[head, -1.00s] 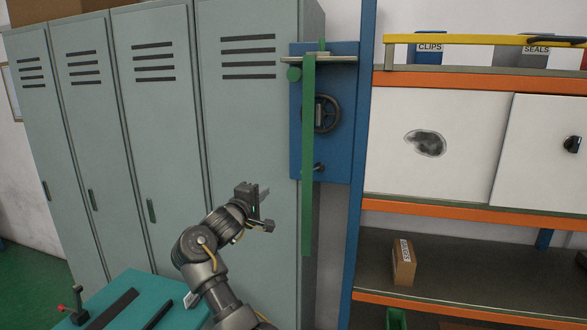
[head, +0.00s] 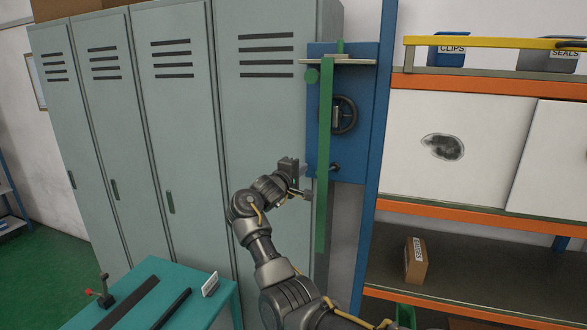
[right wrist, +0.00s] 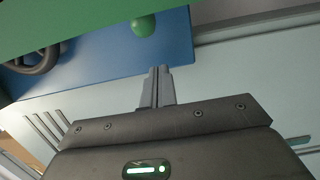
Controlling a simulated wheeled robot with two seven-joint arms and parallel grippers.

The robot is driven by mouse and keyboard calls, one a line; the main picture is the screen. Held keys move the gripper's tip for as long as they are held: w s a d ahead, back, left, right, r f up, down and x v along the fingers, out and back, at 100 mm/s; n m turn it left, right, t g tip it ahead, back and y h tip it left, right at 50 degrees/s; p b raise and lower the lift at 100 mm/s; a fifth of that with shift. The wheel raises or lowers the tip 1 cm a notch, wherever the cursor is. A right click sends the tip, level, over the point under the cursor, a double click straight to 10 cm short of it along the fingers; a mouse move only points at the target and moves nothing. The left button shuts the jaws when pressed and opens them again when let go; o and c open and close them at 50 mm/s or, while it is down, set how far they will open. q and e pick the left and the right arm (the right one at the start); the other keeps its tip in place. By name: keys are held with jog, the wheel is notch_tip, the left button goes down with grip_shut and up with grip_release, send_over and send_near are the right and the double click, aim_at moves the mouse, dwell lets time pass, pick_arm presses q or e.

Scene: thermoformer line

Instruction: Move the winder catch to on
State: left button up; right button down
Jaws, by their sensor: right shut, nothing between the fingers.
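The blue winder panel (head: 354,150) hangs beside the lockers, with a dark handwheel (head: 345,115). A small dark lever (head: 335,167), which looks like the winder catch, sits low on it, partly behind a hanging green strip (head: 325,215). My right gripper (head: 307,192) is left of the strip, near the panel's lower edge. In the right wrist view its fingers (right wrist: 157,72) are together, empty and apart from the panel. A rounded green knob (right wrist: 143,25) shows beyond them; I cannot tell whether it belongs to the catch. The catch's setting is unclear. My left gripper is out of view.
Grey lockers (head: 180,130) stand to the left of the panel. A shelf rack with orange beams (head: 480,221) stands to the right, holding a carton (head: 416,262). A teal table (head: 205,307) is at the lower left.

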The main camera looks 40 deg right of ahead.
aim_at(326, 170)
jog(key=s+p, duration=0.2)
jog(key=s, duration=0.2)
